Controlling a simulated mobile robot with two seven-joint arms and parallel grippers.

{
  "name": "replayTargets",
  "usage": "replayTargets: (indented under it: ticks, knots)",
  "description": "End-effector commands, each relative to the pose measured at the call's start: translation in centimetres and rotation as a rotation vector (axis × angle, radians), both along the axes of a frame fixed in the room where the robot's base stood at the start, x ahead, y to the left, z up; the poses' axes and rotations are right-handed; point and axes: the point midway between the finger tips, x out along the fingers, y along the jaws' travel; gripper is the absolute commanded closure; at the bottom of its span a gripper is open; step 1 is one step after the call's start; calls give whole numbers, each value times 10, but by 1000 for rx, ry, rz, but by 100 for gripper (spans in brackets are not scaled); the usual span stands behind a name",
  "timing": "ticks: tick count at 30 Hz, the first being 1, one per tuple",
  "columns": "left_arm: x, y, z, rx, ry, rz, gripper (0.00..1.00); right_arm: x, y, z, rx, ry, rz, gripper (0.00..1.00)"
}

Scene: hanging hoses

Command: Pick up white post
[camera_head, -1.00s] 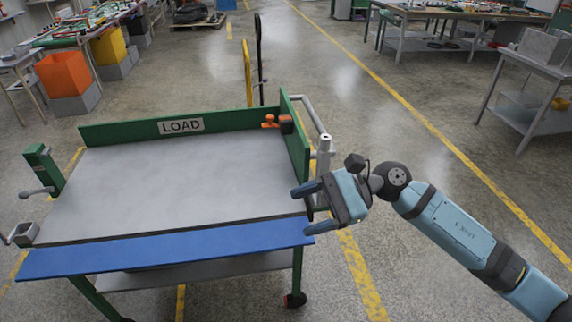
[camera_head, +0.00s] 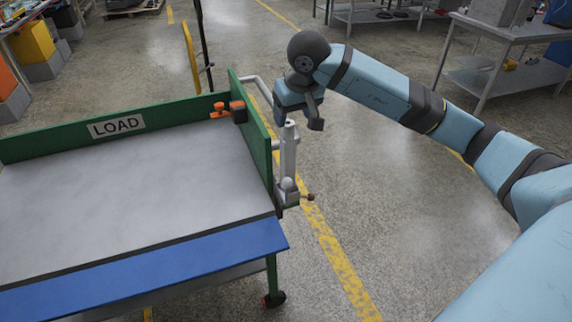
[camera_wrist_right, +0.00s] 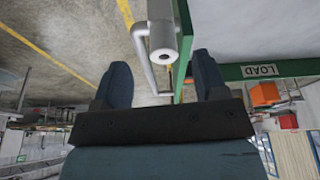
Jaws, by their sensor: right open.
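The white post (camera_head: 288,150) stands upright at the right side of the green-framed cart, in a holder on the cart's side. My right gripper (camera_head: 300,122) points down over the top of the post in the head view. In the right wrist view its two fingers (camera_wrist_right: 160,78) are spread apart with nothing between them. Whether the fingers touch the post's top cannot be told. My left gripper is out of view.
The cart (camera_head: 130,190) has a grey top, a LOAD sign (camera_head: 116,126) and a blue front edge (camera_head: 150,270). An orange and black tool (camera_head: 230,110) sits at its back right corner. A grey rail (camera_head: 262,90) runs behind the post. Floor to the right is clear.

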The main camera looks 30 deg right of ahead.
Motion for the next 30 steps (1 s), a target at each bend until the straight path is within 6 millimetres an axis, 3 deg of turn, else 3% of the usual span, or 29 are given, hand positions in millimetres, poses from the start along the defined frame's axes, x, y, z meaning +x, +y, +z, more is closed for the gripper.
replayTargets:
  ticks: [18, 27, 30]
  knots:
    - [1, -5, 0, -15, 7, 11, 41, 30, -2, -65, 4, 1, -2, 34]
    - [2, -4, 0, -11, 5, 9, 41, 31, -2, -69, 2, 0, 0, 34]
    - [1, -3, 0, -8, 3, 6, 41, 31, -2, -69, 2, 0, 0, 57]
